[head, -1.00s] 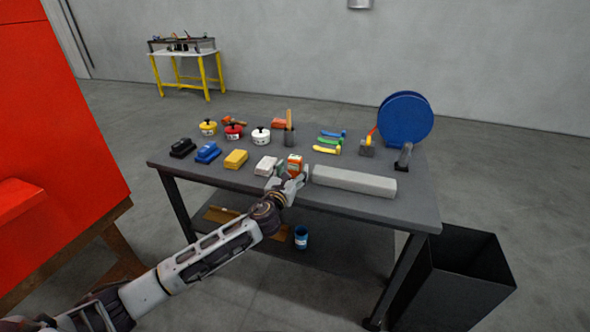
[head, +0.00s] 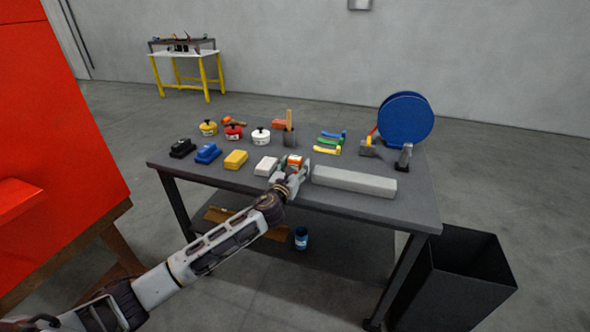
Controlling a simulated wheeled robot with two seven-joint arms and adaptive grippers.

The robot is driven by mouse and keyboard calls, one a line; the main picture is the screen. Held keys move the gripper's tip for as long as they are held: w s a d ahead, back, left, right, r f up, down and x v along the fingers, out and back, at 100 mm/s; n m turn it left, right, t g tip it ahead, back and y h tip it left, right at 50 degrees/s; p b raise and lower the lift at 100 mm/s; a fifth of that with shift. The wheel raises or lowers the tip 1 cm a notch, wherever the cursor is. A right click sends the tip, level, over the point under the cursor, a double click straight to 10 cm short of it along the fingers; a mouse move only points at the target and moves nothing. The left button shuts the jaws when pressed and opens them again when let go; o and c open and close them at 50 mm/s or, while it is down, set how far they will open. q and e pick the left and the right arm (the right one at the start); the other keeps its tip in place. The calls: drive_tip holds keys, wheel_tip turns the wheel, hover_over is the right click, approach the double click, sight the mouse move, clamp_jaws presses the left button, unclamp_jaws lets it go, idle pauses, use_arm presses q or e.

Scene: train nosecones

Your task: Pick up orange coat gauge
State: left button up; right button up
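The orange coat gauge (head: 295,160) is a small orange block with a pale label. It stands near the front edge of the grey table, between a white block and a long light-grey bar. My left gripper (head: 292,171) is right at it, reaching in from the front left, and covers its lower part. The fingers are small in the view and partly hidden, so I cannot tell whether they are open around the gauge or shut on it. My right gripper is not in view.
The light-grey bar (head: 354,181) lies close to the right of my gripper, and the white block (head: 266,166) close to its left. A yellow block (head: 236,159) is further left. A black bin (head: 465,275) is at right.

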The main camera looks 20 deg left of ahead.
use_arm(q)
drive_tip(key=c, duration=0.9)
drive_tip(key=shift+r+p, duration=0.3)
drive_tip(key=shift+r, duration=0.6)
wheel_tip(320, 180, up, 7)
drive_tip(key=shift+f+p, duration=0.1)
drive_tip(key=shift+p, duration=0.75)
drive_tip(key=shift+r, duration=0.7)
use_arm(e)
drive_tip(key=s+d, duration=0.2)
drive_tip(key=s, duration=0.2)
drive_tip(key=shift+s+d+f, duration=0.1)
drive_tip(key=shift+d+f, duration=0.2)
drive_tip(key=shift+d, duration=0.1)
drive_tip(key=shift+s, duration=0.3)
use_arm(q)
drive_tip(key=shift+r, duration=0.15)
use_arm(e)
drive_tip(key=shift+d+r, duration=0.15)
